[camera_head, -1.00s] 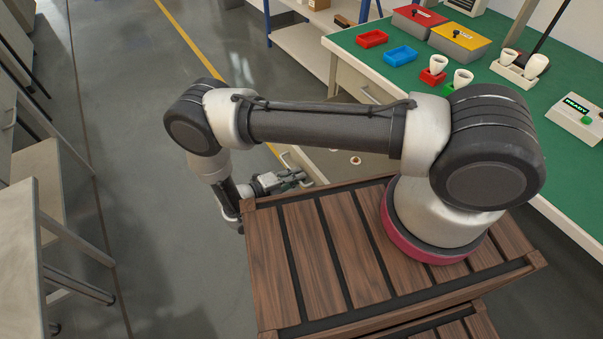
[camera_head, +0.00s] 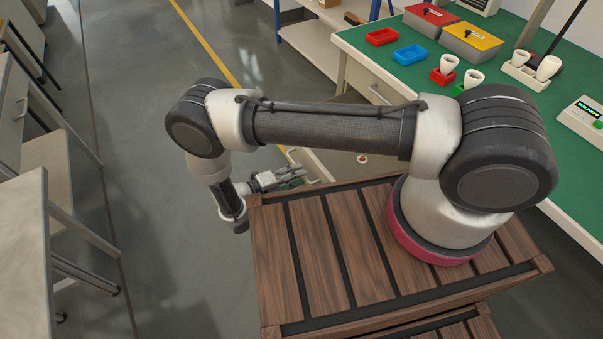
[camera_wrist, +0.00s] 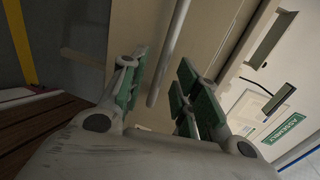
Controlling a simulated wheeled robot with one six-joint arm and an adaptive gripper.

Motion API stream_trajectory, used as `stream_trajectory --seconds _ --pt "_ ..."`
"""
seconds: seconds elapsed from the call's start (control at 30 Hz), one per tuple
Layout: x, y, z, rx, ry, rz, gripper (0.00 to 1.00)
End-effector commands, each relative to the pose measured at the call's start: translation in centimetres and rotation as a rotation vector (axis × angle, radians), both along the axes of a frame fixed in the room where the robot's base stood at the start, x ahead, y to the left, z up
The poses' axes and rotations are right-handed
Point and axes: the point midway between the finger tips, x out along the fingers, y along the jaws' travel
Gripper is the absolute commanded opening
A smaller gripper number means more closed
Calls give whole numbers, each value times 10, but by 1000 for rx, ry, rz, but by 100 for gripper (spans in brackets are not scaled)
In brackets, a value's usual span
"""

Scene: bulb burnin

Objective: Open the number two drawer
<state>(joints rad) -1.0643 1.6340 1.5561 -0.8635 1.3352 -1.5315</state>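A drawer under the green bench stands pulled out, its pale front (camera_head: 312,166) beside my gripper in the head view. A small round object (camera_head: 362,159) shows inside it. No drawer number is readable. My gripper (camera_head: 300,173) is low past the edge of my wooden deck, close to that front. In the wrist view my gripper (camera_wrist: 160,88) is open, its green-padded fingers apart. A grey bar handle (camera_wrist: 167,55) on the pale drawer front (camera_wrist: 205,45) shows between the fingers, with gaps on both sides. I cannot tell how deep it sits between them.
A shut drawer with a handle (camera_head: 380,94) is higher under the green bench (camera_head: 375,60). The bench holds a red tray (camera_head: 382,37), a blue tray (camera_head: 409,54), lidded boxes and white bulbs. Grey floor (camera_head: 165,200) is free at left; a pale table (camera_head: 25,240) stands far left.

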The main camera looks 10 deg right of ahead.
Motion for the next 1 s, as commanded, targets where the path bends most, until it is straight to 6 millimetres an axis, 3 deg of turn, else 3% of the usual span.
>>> stream_trajectory --seconds 0.2,0.4,0.6,1.0 --pt "-17 48 10 4 -2 4 31" --pt "-27 77 16 2 -1 2 31" --pt "-31 86 18 1 0 0 31" --pt "-31 86 18 1 0 0 31"
